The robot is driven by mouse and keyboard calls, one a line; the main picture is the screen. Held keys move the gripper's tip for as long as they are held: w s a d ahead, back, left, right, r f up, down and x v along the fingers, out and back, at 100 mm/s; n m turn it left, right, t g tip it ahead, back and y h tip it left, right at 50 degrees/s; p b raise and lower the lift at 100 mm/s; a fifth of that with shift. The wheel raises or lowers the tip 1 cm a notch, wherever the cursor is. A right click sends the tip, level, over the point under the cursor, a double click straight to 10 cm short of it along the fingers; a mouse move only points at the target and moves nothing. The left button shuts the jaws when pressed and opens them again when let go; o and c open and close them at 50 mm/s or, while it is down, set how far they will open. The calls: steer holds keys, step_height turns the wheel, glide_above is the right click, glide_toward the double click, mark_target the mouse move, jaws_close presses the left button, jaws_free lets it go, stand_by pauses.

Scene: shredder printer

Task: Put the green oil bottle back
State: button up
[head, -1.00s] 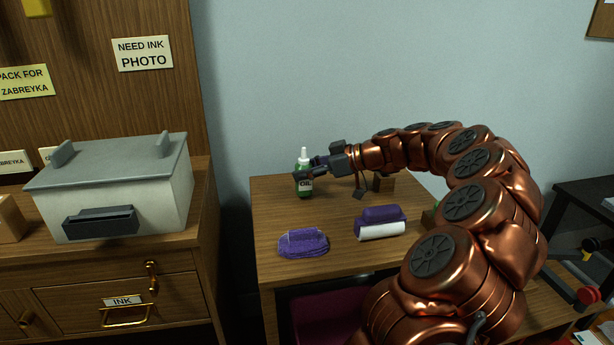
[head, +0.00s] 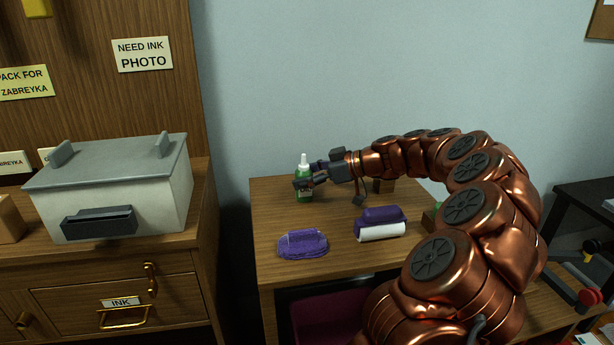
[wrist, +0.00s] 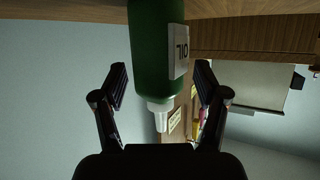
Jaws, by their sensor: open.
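The green oil bottle (head: 304,190) has a white nozzle and a white OIL label. It stands upright on the small wooden table (head: 282,213), near its back left corner. In the wrist view the bottle (wrist: 157,45) appears upside down, between the two black fingers. My gripper (head: 308,178) is at the bottle from the right, and it also shows in the wrist view (wrist: 162,85). The fingers are open, with a visible gap on both sides of the bottle.
A purple brush-like object (head: 303,244) and a purple and white roller (head: 381,224) lie in front on the table. A grey-lidded box (head: 110,190) sits on the left cabinet, above a drawer labelled INK (head: 122,302).

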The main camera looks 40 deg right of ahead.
steer(key=shift+r, duration=0.1)
steer(key=shift+s+d+r+p, duration=0.15)
steer(key=shift+s+d+p, duration=0.05)
steer(key=shift+p, duration=0.1)
steer(key=p+v, duration=0.1)
steer(key=v, duration=1)
steer(key=shift+s, duration=0.25)
steer(key=shift+r, duration=0.1)
